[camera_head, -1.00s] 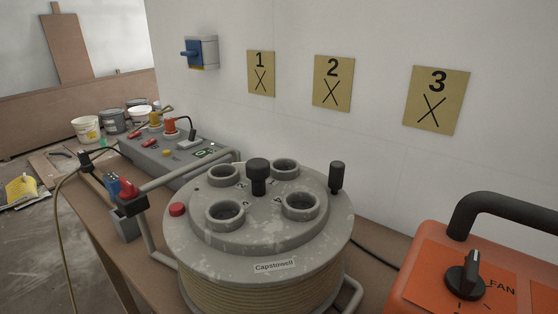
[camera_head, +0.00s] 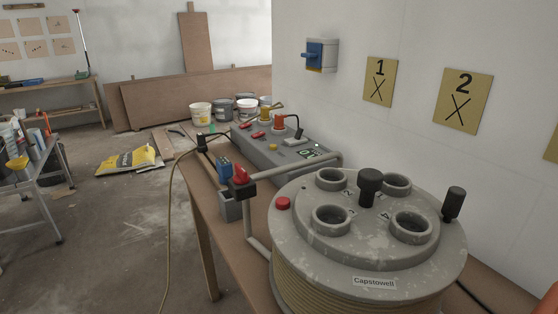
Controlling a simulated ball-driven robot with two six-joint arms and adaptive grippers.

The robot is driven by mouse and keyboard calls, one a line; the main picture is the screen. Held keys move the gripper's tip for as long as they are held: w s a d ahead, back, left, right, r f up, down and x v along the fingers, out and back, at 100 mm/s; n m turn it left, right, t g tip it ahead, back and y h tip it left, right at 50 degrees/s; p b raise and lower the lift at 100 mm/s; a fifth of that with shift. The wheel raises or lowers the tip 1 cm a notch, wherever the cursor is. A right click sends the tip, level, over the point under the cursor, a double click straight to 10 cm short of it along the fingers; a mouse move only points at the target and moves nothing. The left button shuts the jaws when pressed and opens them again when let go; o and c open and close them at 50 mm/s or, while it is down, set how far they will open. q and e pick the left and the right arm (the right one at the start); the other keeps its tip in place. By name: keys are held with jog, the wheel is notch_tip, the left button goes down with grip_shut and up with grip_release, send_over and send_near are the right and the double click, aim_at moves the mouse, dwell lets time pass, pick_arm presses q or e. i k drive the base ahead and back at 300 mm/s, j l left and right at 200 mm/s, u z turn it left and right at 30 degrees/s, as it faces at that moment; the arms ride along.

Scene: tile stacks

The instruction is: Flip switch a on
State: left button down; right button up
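Neither of my grippers shows in the head view. I cannot read a letter "a" on any switch. A grey control box (camera_head: 268,150) stands on the wooden bench with two red levers (camera_head: 258,134), a yellow button (camera_head: 271,145) and a small lit display (camera_head: 309,154). A blue rotary switch (camera_head: 315,54) is on a grey box on the wall. A red knob (camera_head: 241,177) sits on a grey block at the bench's front edge, with a blue part (camera_head: 224,172) beside it. The lever positions are too small to judge.
A large round grey drum labelled Capstowell (camera_head: 374,282) fills the right foreground, with a red button (camera_head: 283,203) and black knobs (camera_head: 370,183). Cards 1 (camera_head: 379,80) and 2 (camera_head: 467,101) hang on the wall. Open floor (camera_head: 110,230) lies left of the bench.

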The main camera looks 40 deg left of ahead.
aim_at(242, 127)
jog(key=j+z, duration=0.2)
jog(key=j, duration=0.65)
jog(key=j+z, duration=0.2)
jog(key=j, duration=0.6)
jog(key=k+j+z, duration=0.15)
jog(key=j, duration=0.65)
